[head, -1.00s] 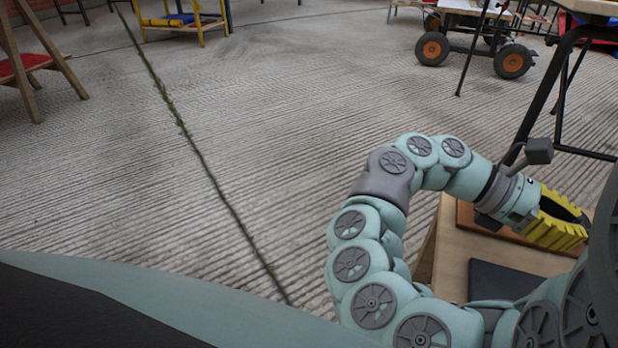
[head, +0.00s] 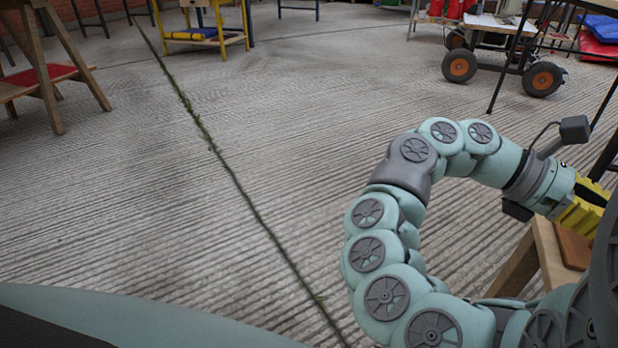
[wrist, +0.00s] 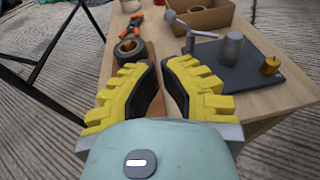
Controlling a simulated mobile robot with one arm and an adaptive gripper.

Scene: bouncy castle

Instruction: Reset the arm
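My gripper (wrist: 162,88) shows in the wrist view with its two yellow fingers apart and nothing between them. It points over a wooden table (wrist: 262,30), above or near its edge. In the head view my gripper (head: 588,207) is at the right, partly hidden by my own body. My arm (head: 395,240) curves up from the lower right and bends over toward the table, which shows there as a corner (head: 548,255). Whether the fingers touch the table cannot be told.
A cart with orange wheels (head: 459,65) and a wooden trestle (head: 60,70) stand on the open ribbed floor.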

